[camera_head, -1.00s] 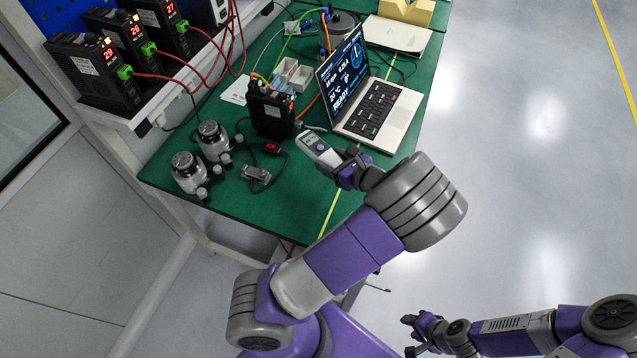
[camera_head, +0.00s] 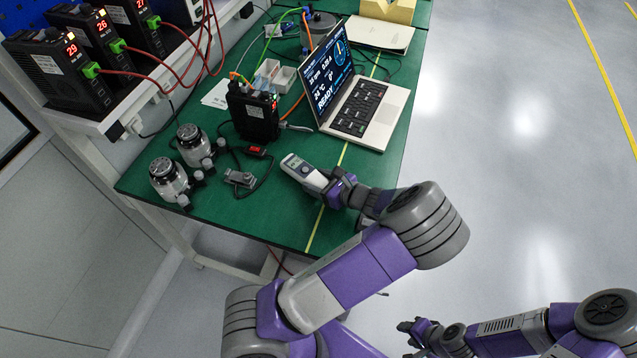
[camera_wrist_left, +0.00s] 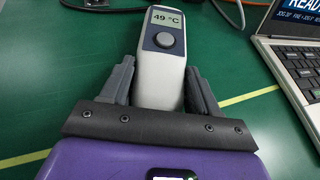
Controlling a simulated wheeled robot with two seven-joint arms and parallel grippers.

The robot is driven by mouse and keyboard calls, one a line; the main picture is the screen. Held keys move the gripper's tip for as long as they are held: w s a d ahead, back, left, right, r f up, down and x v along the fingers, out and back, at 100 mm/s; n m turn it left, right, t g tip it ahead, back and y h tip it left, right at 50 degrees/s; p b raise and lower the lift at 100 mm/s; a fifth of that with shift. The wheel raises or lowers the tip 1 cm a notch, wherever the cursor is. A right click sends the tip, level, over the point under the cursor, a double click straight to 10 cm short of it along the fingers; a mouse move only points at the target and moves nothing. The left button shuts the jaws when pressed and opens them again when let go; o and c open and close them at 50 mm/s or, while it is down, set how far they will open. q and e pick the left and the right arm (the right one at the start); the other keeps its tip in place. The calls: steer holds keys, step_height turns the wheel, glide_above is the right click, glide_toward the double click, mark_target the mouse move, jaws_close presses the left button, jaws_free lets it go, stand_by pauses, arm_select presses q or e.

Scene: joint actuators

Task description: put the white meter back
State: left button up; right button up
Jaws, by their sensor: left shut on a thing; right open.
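The white meter (camera_head: 303,171) is a slim handheld device with a small display and a round grey button. In the left wrist view the meter (camera_wrist_left: 163,75) reads 49 °C and points away from me. My left gripper (camera_head: 330,188) is shut on its near end, with one dark finger on each side, as the left wrist view shows (camera_wrist_left: 158,95). The meter is over the green table, near its front part; I cannot tell whether it touches the surface. My right gripper (camera_head: 408,336) is open and empty, off the table above the floor at lower right.
A laptop (camera_head: 366,108) stands behind the meter. A black driver box (camera_head: 253,112), a small grey part (camera_head: 240,178) and two round grey actuators (camera_head: 168,178), (camera_head: 194,145) are to the left. The green table (camera_head: 275,222) is bare in front of the meter.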

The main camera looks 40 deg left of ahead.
arm_select(q)
steer(key=shift+r, duration=0.1)
steer(key=o, duration=1.2)
steer(key=shift+d+r, duration=0.15)
steer(key=shift+d, duration=0.1)
steer(key=p+v, duration=0.4)
steer(key=v, duration=0.6)
steer(key=shift+d+r, duration=0.1)
steer(key=shift+d, duration=0.15)
steer(key=shift+s+d+r, duration=0.1)
steer(key=shift+d, duration=0.35)
